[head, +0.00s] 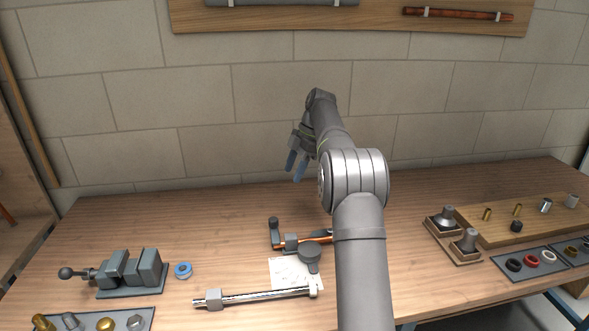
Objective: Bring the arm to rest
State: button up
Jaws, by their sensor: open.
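My gripper (296,166) is at the end of my arm, raised above the back half of the wooden bench (215,222). It points down, with its two bluish fingertips apart. It is open and nothing shows between the fingers. It is clear of the bench items below it. My arm reaches up from the bottom edge and bends at the elbow. It hides part of the bench behind it.
A grey vise (133,270) and a blue tape ring (183,270) are at left. A chrome pipe (260,297) and a copper pipe (318,240) lie near the middle. A wooden board with fittings (530,220) is at right. The back left of the bench is bare.

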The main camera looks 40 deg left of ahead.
aim_at(274, 219)
dwell(0.4)
jog(key=x, duration=1.7)
jog(key=shift+f, duration=0.25)
